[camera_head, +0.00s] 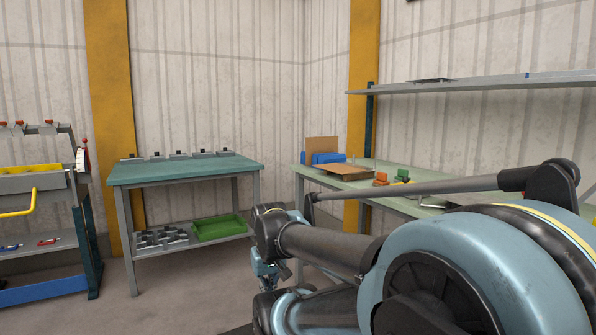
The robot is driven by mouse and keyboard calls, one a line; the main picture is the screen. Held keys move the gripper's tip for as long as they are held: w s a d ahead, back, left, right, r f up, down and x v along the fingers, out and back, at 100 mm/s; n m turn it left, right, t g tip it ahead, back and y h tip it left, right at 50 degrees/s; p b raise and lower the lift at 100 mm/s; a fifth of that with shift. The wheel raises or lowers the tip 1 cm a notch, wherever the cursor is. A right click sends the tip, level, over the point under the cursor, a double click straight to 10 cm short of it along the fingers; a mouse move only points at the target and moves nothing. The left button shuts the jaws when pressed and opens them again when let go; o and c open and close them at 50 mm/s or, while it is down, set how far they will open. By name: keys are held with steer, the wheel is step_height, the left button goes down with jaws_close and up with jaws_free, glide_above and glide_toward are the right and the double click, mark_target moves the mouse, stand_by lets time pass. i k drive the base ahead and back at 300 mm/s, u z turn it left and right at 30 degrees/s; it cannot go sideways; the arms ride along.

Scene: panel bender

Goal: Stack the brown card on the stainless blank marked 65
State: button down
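A brown card-like sheet (322,145) stands upright by a blue holder (328,158) on the pale green bench at the right. Another flat brown sheet (342,171) lies on the same bench in front of it. I cannot tell which of them is the brown card. No marking 65 is readable anywhere, so I cannot pick out the stainless blank. My folded arm fills the lower right and hides part of the bench. A small bluish end part, perhaps my gripper (265,272), shows behind my arm link, well apart from the bench; its fingers are not clear.
A green-topped table (185,171) stands at centre left, with small grey blocks along its back and a green tray (219,228) on its lower shelf. A machine with a yellow handle (22,207) is at far left. A wall shelf (480,86) hangs above the right bench.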

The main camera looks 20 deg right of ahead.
mark_target(341, 169)
steer(key=z, duration=0.3)
steer(key=i, duration=1)
steer(key=z, duration=0.6)
